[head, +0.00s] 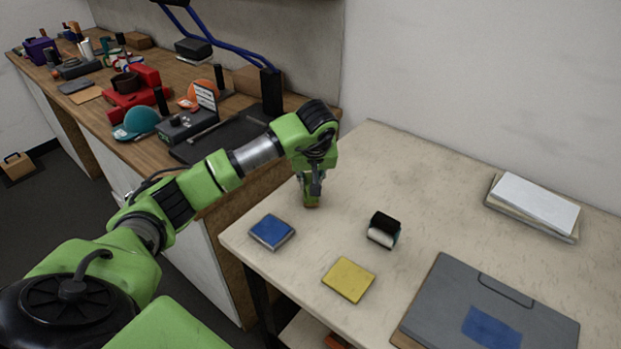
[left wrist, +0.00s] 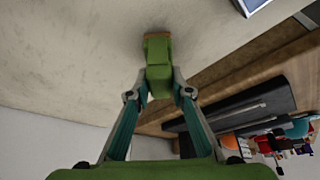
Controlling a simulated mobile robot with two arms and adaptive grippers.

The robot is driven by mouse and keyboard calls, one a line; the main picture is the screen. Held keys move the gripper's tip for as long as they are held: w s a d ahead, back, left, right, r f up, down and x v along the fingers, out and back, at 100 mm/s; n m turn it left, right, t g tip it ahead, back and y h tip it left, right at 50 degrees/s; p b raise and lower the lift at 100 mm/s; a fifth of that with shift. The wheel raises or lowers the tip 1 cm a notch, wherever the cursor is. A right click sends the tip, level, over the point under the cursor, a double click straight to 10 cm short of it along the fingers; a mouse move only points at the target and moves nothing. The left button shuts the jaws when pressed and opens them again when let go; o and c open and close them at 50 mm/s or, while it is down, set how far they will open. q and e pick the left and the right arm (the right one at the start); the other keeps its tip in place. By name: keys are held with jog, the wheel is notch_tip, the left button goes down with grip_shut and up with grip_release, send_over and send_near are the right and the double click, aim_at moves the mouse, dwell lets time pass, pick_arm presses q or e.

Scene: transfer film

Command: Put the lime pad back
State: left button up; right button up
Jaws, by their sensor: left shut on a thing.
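My left gripper (head: 311,196) is shut on a green block (left wrist: 158,72) with a brown lower edge, above or against the near-left part of the pale table. In the head view only the brown edge (head: 311,206) shows clearly below the fingers. In the left wrist view the fingertips of my left gripper (left wrist: 158,94) sit on both sides of the block. I cannot tell whether its edge touches the table. No separate lime pad shows. A blue pad (head: 272,231) and a yellow pad (head: 348,279) lie flat on the table. My right gripper is not in view.
A black-and-white block (head: 383,230) stands right of the gripper. A grey board (head: 440,290) with a blue patch (head: 491,327) lies at the front right, and a white stack (head: 536,203) at the far right. The table's back middle is clear. A cluttered wooden bench (head: 95,110) stands at left.

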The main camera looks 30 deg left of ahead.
pick_arm(q)
jog(key=shift+f, duration=0.2)
jog(key=o, duration=1)
jog(key=shift+r, duration=0.1)
jog(key=shift+r, duration=0.2)
jog(key=shift+b+v, duration=1.05)
jog(key=shift+v, duration=4.9)
